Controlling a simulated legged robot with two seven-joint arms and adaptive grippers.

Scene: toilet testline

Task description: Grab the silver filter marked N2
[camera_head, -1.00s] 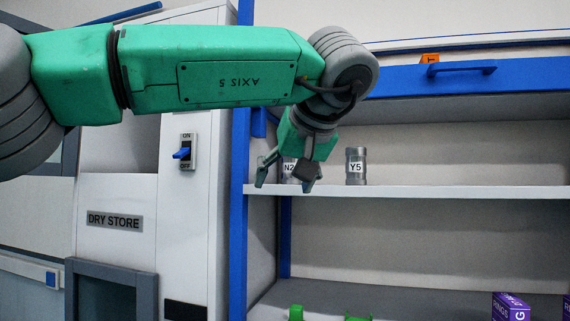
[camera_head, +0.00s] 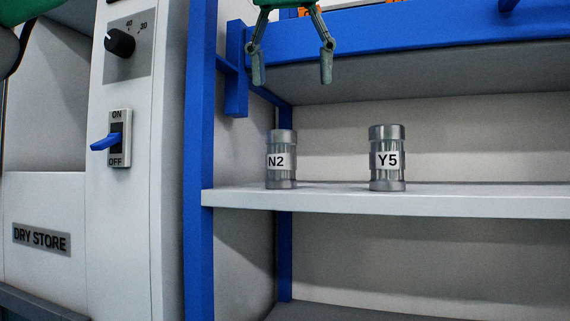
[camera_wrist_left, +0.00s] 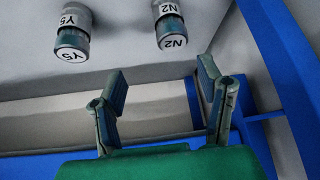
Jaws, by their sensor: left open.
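The silver filter marked N2 (camera_head: 281,160) stands upright on the white shelf (camera_head: 400,201), near its left end. It also shows in the left wrist view (camera_wrist_left: 170,26), beyond the fingertips. A second silver filter, marked Y5 (camera_head: 387,158), stands upright to its right, with a gap between them. It also shows in the left wrist view (camera_wrist_left: 74,33). My left gripper (camera_head: 291,72) is open and empty, with its fingers pointing down. In the head view it appears above the N2 filter and apart from it. My right gripper is not in view.
A blue upright post (camera_head: 200,150) stands left of the shelf, and a blue beam (camera_head: 420,48) runs across above it. A white cabinet with a blue ON/OFF switch (camera_head: 107,142) and a dial (camera_head: 120,41) is at the left. The shelf right of Y5 is clear.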

